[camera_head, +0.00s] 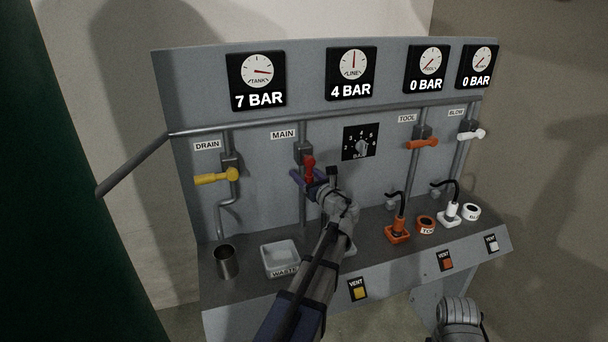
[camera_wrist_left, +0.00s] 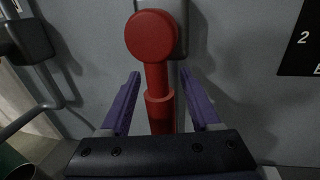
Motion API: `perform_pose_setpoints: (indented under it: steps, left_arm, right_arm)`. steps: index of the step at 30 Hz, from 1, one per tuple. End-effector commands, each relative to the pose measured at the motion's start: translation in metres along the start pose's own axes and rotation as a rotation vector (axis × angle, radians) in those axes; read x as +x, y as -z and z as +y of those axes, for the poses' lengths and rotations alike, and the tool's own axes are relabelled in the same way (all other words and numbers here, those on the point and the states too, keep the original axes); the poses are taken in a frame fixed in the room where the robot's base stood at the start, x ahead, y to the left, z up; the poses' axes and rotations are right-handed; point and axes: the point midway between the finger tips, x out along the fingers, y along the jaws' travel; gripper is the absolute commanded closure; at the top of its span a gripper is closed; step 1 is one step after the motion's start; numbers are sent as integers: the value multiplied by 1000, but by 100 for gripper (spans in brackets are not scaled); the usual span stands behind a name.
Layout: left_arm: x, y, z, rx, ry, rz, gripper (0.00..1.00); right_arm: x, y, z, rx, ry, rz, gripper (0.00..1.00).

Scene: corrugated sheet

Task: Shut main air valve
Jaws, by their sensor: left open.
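The main air valve (camera_head: 309,165) sits under the MAIN label, with a red handle. In the left wrist view the red handle (camera_wrist_left: 158,85) has a round hub on top, and its lever points down along the pipe. My left gripper (camera_head: 312,178) is at this valve. Its purple fingers are open, one on each side of the lever, with gaps showing in the left wrist view (camera_wrist_left: 161,85). The lower end of the lever is hidden by the gripper body. The TANK gauge (camera_head: 259,72) reads 7 BAR and the LINE gauge (camera_head: 351,66) reads 4 BAR.
The yellow drain handle (camera_head: 217,177), orange tool handle (camera_head: 422,143) and white blow handle (camera_head: 471,134) lie sideways. A regulator knob (camera_head: 361,146) is right of the gripper. A metal cup (camera_head: 226,262) and a waste tray (camera_head: 264,257) stand on the shelf.

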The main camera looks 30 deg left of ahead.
Motion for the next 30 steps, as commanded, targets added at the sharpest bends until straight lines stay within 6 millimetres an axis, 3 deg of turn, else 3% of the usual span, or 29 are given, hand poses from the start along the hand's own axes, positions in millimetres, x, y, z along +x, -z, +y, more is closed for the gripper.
perform_pose_setpoints:
  steps: [4, 21, 30]
  left_arm:
    - [0, 0, 0, 0, 0, 0, 37]
    - [0, 0, 0, 0, 0, 0, 100]
    - [-1, 0, 0, 0, 0, 0, 100]
  right_arm:
    - [0, 0, 0, 0, 0, 0, 50]
    - [0, 0, 0, 0, 0, 0, 50]
    - [0, 0, 0, 0, 0, 0, 50]
